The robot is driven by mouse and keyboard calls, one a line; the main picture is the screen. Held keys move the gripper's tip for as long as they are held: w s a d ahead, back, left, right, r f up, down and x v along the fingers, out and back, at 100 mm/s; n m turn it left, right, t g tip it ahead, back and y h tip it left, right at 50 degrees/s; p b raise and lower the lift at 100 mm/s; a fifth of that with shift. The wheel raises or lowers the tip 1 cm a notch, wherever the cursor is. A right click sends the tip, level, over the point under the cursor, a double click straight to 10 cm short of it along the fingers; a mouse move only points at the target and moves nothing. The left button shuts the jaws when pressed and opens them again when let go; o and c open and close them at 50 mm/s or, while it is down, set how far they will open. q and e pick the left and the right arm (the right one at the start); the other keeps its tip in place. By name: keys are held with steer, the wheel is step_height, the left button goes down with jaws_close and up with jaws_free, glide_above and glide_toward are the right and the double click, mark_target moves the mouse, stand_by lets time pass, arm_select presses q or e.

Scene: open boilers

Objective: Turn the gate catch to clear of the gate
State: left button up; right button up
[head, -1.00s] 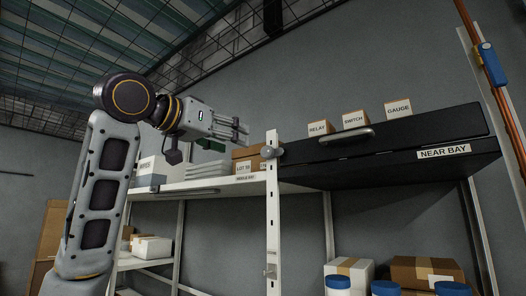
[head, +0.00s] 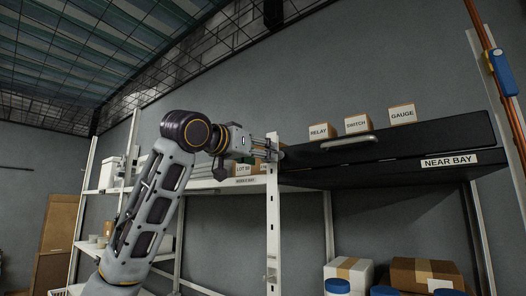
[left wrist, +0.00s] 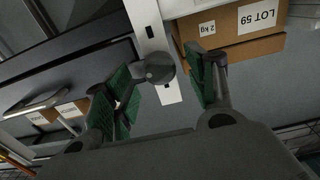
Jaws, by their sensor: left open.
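The gate catch (left wrist: 157,68) is a grey round knob with a short arm on the white shelf post (head: 273,215). In the left wrist view it lies between the green-padded fingers of my left gripper (head: 268,149). My left gripper is open around the catch, with gaps on both sides; I cannot tell whether a finger touches it. In the head view the fingers largely hide the catch. The black gate (head: 405,137) with its bar handle (head: 348,142) is beside the post, above the NEAR BAY label (head: 449,160). My right gripper is not in view.
A LOT 59 carton (left wrist: 240,25) is close beside the post. An orange pole (head: 501,97) with a blue clamp stands at the right.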

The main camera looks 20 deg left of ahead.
arm_select(q)
steer(key=shift+x, duration=0.8)
steer(key=c, duration=1)
steer(key=shift+c, duration=0.2)
